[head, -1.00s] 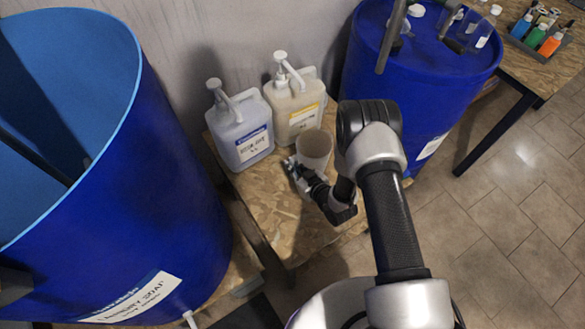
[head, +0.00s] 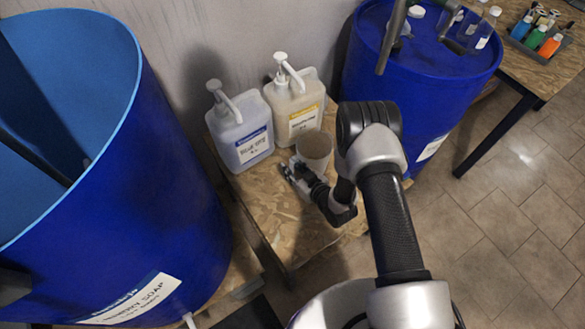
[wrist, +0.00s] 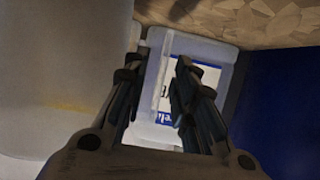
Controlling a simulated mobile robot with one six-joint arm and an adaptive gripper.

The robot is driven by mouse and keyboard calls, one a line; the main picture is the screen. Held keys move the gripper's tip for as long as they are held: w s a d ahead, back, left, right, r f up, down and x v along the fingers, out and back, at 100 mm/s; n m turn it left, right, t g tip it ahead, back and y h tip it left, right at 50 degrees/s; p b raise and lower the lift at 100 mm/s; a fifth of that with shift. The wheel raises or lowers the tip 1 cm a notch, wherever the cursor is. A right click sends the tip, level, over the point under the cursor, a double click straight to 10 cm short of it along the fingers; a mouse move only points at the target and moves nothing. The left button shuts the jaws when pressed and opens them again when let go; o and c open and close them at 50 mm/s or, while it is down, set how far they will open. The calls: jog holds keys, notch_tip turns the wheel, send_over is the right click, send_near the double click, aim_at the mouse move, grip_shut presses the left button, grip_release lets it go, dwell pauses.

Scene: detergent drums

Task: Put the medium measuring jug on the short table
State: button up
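The measuring jug (head: 314,147), a pale, open-topped cup, stands upright on the short wooden table (head: 292,235), in front of the cream pump bottle. My gripper (head: 289,171) is low over the table, just left of and in front of the jug. Its fingers (wrist: 160,90) are apart with nothing between them in the wrist view. A large pale surface at the left of the wrist view (wrist: 55,75) looks like the jug, outside the fingers. I cannot tell whether gripper and jug touch. My wrist hides part of the table beside the jug.
A white pump bottle with a blue label (head: 240,130) and a cream one with a yellow label (head: 296,105) stand behind. A large open blue drum (head: 130,190) is at left, a closed one (head: 410,80) at right. The table's front is clear.

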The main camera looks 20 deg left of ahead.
jog(key=shift+r, duration=0.35)
jog(key=p+v, duration=0.3)
jog(key=v, duration=0.8)
jog(key=shift+s+d, duration=0.3)
jog(key=shift+d, duration=0.05)
jog(key=w+d+r+m+h, duration=0.1)
jog(key=w+d+r+h, duration=0.2)
jog(key=w+d+r, duration=0.45)
jog(key=w+d+r+m+h, duration=0.1)
jog(key=w+d+r+h, duration=0.25)
jog(key=r, duration=0.75)
jog(key=s+d+r+m+h, duration=0.2)
jog(key=d+r, duration=0.1)
jog(key=r, duration=0.4)
jog(key=s+d+r+m+h, duration=0.1)
jog(key=s+d+r, duration=0.25)
jog(key=r, duration=0.25)
jog(key=s+d+r+m+g, duration=0.1)
jog(key=s+r, duration=0.4)
jog(key=s, duration=0.7)
jog(key=s+d+r+m+g, duration=0.1)
jog(key=s+r+m+g, duration=0.2)
jog(key=s, duration=0.9)
notch_tip(320, 180, up, 2)
jog(key=shift+d+r+m+h, duration=0.25)
jog(key=shift+m+h, duration=0.1)
jog(key=shift+m, duration=0.15)
